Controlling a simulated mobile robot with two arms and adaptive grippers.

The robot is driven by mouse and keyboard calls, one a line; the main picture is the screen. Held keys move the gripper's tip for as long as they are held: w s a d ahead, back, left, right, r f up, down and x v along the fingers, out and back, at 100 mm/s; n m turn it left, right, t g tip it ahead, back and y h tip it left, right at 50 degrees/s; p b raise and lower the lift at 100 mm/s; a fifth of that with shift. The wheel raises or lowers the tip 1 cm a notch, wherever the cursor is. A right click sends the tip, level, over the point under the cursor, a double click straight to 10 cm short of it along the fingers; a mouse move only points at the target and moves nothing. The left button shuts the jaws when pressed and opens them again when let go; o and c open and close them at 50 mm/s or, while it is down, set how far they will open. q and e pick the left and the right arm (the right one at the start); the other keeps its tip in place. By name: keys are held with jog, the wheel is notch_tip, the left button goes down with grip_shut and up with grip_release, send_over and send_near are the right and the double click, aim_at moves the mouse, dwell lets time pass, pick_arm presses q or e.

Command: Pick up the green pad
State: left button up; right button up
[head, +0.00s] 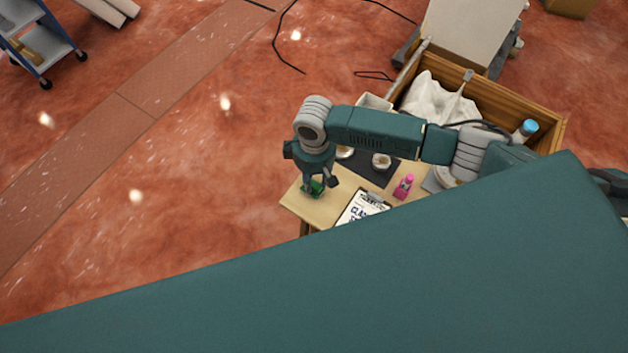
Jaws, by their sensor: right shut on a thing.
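The green pad (317,187) is a small green piece at the left end of a wooden table (297,205). My right gripper (316,188) points down over this table end and is shut on the green pad, with its fingers partly covering it. Whether the pad still touches the table top is too small to tell. My left gripper does not show in the head view.
A clipboard (360,207), a pink bottle (404,186) and a dark mat (377,170) with small round items lie right of the gripper. Behind is a wooden crate (557,122) with white cloth (437,98) and a blue-capped bottle (526,129). My own teal body hides the foreground.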

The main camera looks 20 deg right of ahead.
aim_at(314, 181)
notch_tip(314, 181, up, 20)
jog(key=b, duration=0.2)
jog(key=shift+f, duration=0.15)
